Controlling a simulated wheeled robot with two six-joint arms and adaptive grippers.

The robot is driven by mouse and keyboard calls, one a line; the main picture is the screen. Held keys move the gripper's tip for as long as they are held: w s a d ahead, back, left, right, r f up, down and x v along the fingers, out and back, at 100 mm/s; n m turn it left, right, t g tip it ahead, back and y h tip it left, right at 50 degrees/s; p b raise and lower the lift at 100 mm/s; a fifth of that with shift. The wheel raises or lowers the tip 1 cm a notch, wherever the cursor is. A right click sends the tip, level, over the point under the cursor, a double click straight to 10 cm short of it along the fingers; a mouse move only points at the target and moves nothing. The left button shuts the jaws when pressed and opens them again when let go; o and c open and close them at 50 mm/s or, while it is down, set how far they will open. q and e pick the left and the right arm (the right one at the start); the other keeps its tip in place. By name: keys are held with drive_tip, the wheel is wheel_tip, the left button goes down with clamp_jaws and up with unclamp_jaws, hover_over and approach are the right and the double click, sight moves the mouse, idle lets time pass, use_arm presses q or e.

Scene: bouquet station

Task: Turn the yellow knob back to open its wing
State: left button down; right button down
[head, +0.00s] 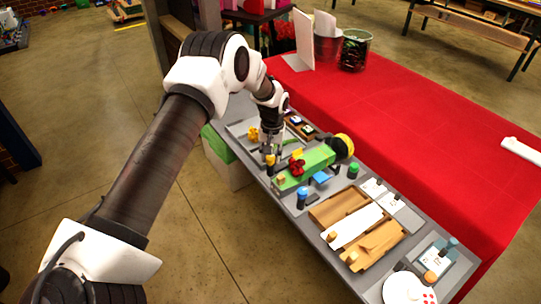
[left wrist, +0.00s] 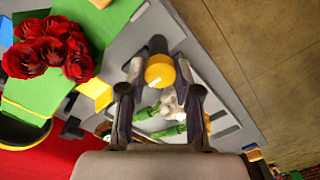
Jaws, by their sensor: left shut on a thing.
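The yellow knob (left wrist: 160,72) has a round yellow cap on a dark post. It also shows in the head view (head: 270,160), just below my left gripper's fingers. My left gripper (head: 271,150) points down at it and is shut on it; in the left wrist view the fingertips (left wrist: 161,90) stand on either side of the cap. A green board (head: 316,158) with red roses (head: 297,167) lies to the right of the knob. A yellow flap (left wrist: 96,93) shows at the board's edge in the left wrist view; I cannot tell whether it is the knob's wing. My right gripper is out of view.
A grey tray (left wrist: 222,105) with green stems and a white bloom lies below the fingers. A blue knob (head: 302,198), a green knob (head: 353,171) and wooden trays (head: 338,204) stand along the grey station. A red-covered table (head: 420,130) adjoins it. Open floor lies left.

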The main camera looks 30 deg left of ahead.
sight(272, 157)
use_arm(q)
drive_tip(key=c, duration=0.8)
unclamp_jaws()
drive_tip(key=shift+w+f, duration=0.1)
wheel_tip(272, 157, up, 12)
drive_tip(key=shift+d, duration=0.15)
